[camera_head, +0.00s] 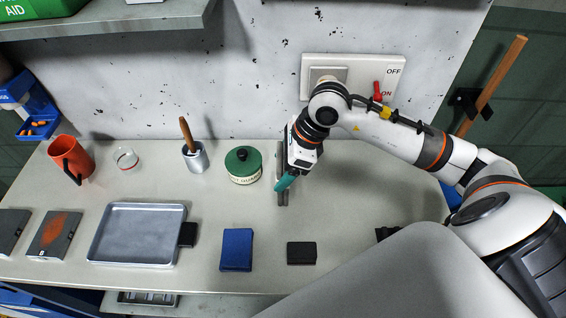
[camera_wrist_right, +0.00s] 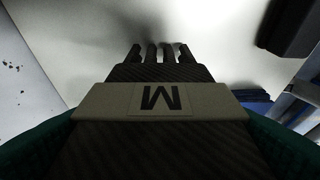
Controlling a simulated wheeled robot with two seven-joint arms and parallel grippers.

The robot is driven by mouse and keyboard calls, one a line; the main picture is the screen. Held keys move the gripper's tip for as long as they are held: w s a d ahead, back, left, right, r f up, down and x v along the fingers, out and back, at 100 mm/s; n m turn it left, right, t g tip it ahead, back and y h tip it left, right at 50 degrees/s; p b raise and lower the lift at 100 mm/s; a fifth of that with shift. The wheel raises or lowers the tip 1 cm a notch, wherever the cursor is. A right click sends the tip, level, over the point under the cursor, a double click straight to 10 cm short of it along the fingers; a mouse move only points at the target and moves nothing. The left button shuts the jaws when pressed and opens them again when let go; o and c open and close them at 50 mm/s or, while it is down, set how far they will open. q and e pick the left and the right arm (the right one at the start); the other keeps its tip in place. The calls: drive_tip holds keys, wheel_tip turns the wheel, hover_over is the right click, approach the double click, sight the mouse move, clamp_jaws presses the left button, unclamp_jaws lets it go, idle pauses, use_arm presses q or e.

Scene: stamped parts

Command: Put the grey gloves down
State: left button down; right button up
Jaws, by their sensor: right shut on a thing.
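The grey gloves (camera_wrist_right: 160,75) fill the middle of the right wrist view, with dark ribbed fabric, a pale band marked M and fingers pointing away from me. In the head view a narrow part of the gloves (camera_head: 280,160) shows beside my right gripper (camera_head: 286,182). The gripper is shut on the gloves, its teal fingers on either side of them in the wrist view. The gloves are over the bench, just right of the green-lidded tin (camera_head: 244,166). I cannot tell whether they touch the bench top. My left gripper is not in view.
The bench (camera_head: 345,185) is clear to the right of the gloves. A blue folded cloth (camera_head: 237,250) and a black block (camera_head: 301,253) lie near the front edge. A metal tray (camera_head: 135,233), orange mug (camera_head: 70,158) and brush pot (camera_head: 195,157) stand left. A switch panel (camera_head: 352,66) is behind.

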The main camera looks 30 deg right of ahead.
drive_tip(key=shift+f, duration=0.15)
drive_tip(key=o, duration=1)
drive_tip(key=b+v, duration=0.1)
drive_tip(key=v, duration=1.1)
drive_tip(key=shift+b, duration=0.35)
